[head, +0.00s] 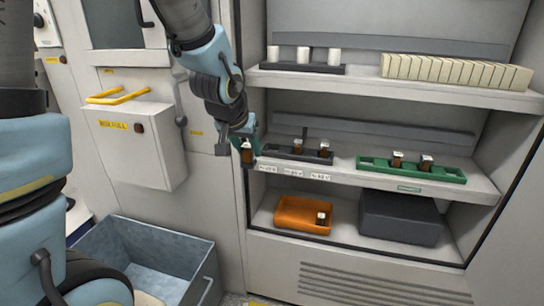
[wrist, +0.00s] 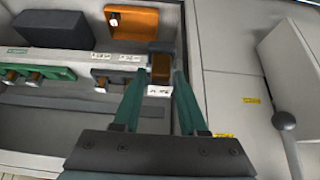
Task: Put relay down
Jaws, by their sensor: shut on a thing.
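My gripper (head: 246,141) is shut on a relay (head: 247,155), a small brown block with a dark end, in front of the middle shelf's left end. In the wrist view the relay (wrist: 161,70) sits between the green fingertips (wrist: 161,80). A dark grey tray (head: 272,154) on that shelf, right of my gripper, bears two similar relays (head: 297,146). A green tray (head: 453,177) further right bears two more (head: 397,159). An orange bin (head: 297,216) on the bottom shelf holds another (head: 321,218). Whether the held relay touches the shelf edge, I cannot tell.
White labels (head: 293,172) line the middle shelf's front edge. A dark grey box (head: 400,219) stands right of the orange bin. The upper shelf (head: 360,82) hangs above. A wall box with yellow handles (head: 137,145) is at left, above a blue-grey floor bin (head: 190,279).

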